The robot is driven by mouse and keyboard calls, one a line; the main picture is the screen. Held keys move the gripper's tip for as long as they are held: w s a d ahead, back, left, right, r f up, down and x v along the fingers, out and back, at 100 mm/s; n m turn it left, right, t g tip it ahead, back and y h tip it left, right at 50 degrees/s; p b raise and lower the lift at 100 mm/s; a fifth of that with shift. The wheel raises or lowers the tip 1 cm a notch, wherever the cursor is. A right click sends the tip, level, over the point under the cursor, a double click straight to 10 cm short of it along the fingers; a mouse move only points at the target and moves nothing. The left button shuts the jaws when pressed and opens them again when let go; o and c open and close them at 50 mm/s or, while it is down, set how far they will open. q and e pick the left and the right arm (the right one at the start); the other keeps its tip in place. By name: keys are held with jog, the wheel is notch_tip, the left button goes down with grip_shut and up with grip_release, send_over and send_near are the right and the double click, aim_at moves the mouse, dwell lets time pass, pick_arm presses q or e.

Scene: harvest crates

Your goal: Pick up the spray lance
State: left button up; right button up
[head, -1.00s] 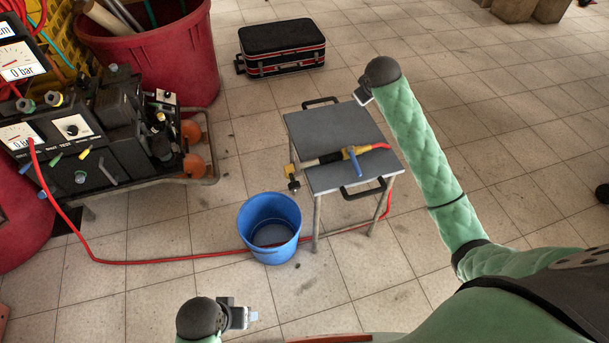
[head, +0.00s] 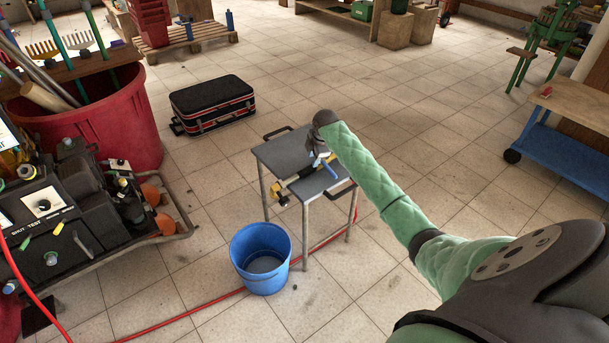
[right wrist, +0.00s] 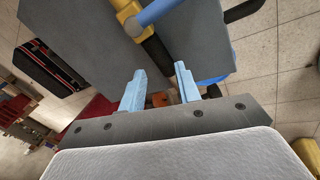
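The spray lance (head: 306,172) lies across the grey top of a small table (head: 276,152) in the head view. It has a black section, yellow fittings and a blue handle. My right gripper (head: 321,159) is over the table, close to the lance and partly covering it. In the right wrist view, the two light blue fingers of the right gripper (right wrist: 160,80) are apart with nothing between them. The lance (right wrist: 155,47) shows just beyond the fingertips, its yellow collar and blue handle at the top. My left gripper is out of view.
A blue bucket (head: 241,254) stands in front of the table. A red hose (head: 205,306) runs along the floor. A black case (head: 212,106), a red tub (head: 112,120) and a pump cart (head: 165,236) are to the left. The floor right of the table is open.

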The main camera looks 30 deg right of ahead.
aim_at(310, 167)
jog(key=f+n, duration=0.1)
jog(key=n, duration=0.1)
jog(key=w+f+n, duration=0.1)
jog(key=shift+f+n, duration=0.2)
jog(key=shift+n, duration=0.2)
jog(key=shift+w+f, duration=0.25)
jog(key=shift+f, duration=0.35)
jog(key=p+x, duration=0.1)
jog(key=x, duration=0.2)
jog(key=shift+w+d+f, duration=0.15)
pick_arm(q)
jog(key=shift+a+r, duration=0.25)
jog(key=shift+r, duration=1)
pick_arm(e)
jog(key=shift+w+f, duration=0.1)
jog(key=shift+f, duration=0.25)
jog(key=c, duration=0.6)
grip_shut()
